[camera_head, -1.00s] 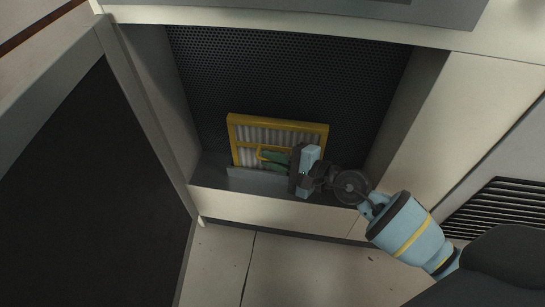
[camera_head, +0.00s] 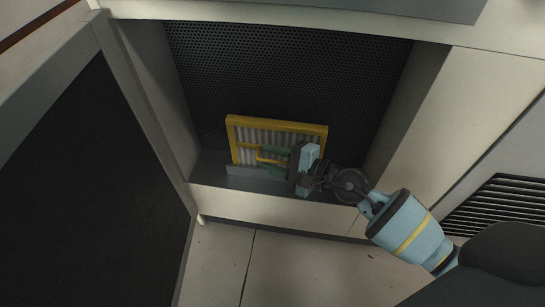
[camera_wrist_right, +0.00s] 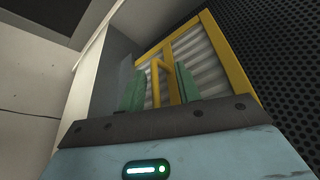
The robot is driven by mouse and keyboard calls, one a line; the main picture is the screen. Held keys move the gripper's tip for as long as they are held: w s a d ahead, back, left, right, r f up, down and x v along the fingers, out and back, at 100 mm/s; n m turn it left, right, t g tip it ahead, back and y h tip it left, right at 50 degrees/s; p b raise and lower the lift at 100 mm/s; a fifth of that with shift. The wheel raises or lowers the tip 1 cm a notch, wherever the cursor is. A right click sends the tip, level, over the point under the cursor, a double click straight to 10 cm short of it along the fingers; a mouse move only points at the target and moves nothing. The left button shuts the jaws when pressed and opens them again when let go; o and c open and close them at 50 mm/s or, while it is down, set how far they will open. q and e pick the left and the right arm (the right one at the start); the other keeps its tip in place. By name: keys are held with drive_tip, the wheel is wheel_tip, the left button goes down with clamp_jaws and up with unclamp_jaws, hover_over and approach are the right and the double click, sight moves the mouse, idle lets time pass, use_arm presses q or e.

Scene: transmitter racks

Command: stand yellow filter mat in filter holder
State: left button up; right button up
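The yellow filter mat (camera_head: 277,127), a yellow frame with pale pleats and a yellow handle, stands upright, leaning slightly, in the grey filter holder (camera_head: 245,174) on the cabinet floor. Its lower edge is behind the holder's front wall. My right gripper (camera_head: 262,159) is in front of the mat with its green fingers spread apart around the handle. In the right wrist view the mat's pleats and frame (camera_wrist_right: 228,62) fill the upper right, and the handle lies between the open fingers of the gripper (camera_wrist_right: 160,80). My left gripper is not in view.
The cabinet recess has a black perforated back panel (camera_head: 290,70) behind the mat. A front sill (camera_head: 270,208) and side walls bound it. An open door (camera_head: 85,190) stands at the left, and a louvred vent (camera_head: 500,207) is at the right.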

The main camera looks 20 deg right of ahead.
drive_tip(key=p+v, duration=0.1)
drive_tip(key=v, duration=0.7)
drive_tip(key=shift+w, duration=0.1)
